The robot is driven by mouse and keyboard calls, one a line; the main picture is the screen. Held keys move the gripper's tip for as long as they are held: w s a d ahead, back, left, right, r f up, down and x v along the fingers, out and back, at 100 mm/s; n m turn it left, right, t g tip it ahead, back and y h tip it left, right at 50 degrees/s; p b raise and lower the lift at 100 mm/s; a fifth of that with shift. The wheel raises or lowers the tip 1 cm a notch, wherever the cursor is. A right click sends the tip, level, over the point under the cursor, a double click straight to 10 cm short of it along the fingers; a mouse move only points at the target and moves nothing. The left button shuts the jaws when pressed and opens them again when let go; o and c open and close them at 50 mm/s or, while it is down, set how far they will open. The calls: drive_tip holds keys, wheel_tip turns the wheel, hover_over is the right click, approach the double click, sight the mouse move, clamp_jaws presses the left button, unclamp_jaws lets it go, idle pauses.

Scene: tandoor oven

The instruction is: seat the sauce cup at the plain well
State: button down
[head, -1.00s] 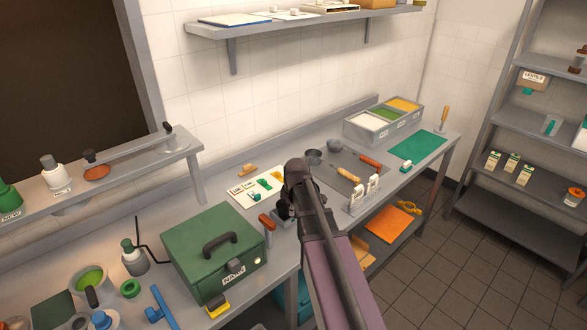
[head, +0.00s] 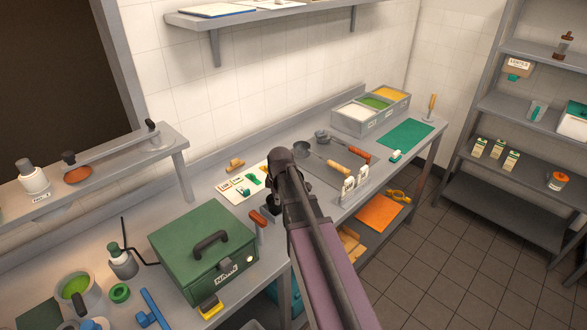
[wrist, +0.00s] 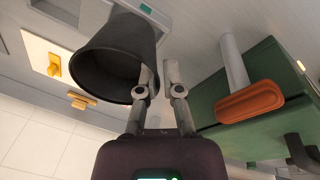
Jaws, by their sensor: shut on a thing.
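A dark, tapered cup (wrist: 115,50), which I take to be the sauce cup, fills the upper left of the wrist view, tilted in the picture. My gripper (wrist: 158,72) is shut on its wall near the rim. In the head view my gripper (head: 272,198) is over the counter, between the green box and the white card, mostly hidden by my arm. The held cup cannot be made out clearly there. I cannot tell which place is the plain well.
A green box (head: 205,248) stands left of my gripper, with a red-handled tool (head: 257,217) beside it. A white card (head: 238,188) lies behind. Ladles (head: 322,158), a label stand (head: 355,190) and a three-compartment bin (head: 350,123) are to the right. A raised shelf (head: 110,165) is at left.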

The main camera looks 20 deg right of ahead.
drive_tip(key=w+d+r+m+p, duration=0.2)
drive_tip(key=w+d+r+p, duration=0.2)
drive_tip(key=w+d, duration=0.4)
drive_tip(key=shift+d+m+g, duration=0.3)
drive_tip(key=shift+d, duration=0.25)
drive_tip(key=shift+r, duration=0.1)
drive_tip(key=shift+n, duration=0.6)
wheel_tip(320, 180, down, 8)
drive_tip(key=b, duration=0.7)
drive_tip(key=shift+b, duration=0.35)
drive_tip(key=shift+f+b, duration=1.85)
drive_tip(key=shift+b, duration=0.1)
idle(0.7)
drive_tip(key=c, duration=0.7)
unclamp_jaws()
